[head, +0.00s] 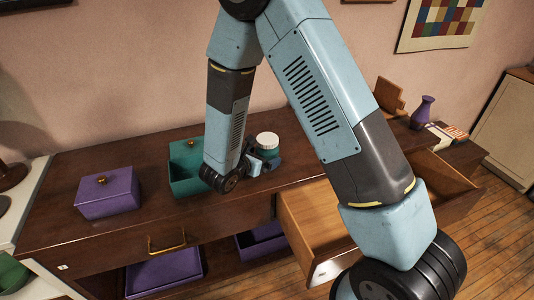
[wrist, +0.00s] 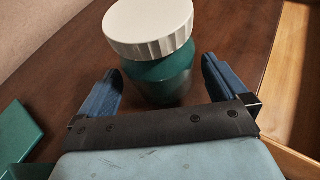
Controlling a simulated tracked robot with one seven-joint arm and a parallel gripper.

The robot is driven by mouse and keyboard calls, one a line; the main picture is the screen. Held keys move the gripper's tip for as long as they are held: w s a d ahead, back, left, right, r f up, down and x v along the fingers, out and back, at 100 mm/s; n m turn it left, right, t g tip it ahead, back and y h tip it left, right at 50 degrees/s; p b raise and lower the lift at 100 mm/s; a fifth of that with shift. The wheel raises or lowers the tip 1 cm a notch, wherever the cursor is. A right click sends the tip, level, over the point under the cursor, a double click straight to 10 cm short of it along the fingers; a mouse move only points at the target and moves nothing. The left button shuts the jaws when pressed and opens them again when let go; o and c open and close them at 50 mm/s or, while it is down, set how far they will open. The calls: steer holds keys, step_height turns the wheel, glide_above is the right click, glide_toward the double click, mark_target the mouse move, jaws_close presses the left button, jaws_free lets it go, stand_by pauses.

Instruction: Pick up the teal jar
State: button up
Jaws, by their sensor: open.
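The teal jar (wrist: 160,80) has a wide white ribbed lid (wrist: 150,28) and stands upright on the dark wooden cabinet top. In the head view the jar (head: 267,152) shows just beyond my gripper, with its lower part partly hidden by my gripper. My gripper (wrist: 160,88) is open, with one blue finger on each side of the jar's lower body. I see gaps between the fingers and the jar, and nothing is held.
An open drawer (head: 318,225) juts out at the right front. A purple vase (head: 423,110) stands at the far right. Purple trays (head: 163,276) sit on the lower shelf.

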steer(key=shift+x, duration=1.9)
steer(key=shift+c, duration=0.2)
steer(key=c, duration=1)
steer(key=shift+o, duration=0.2)
steer(key=shift+r, duration=0.15)
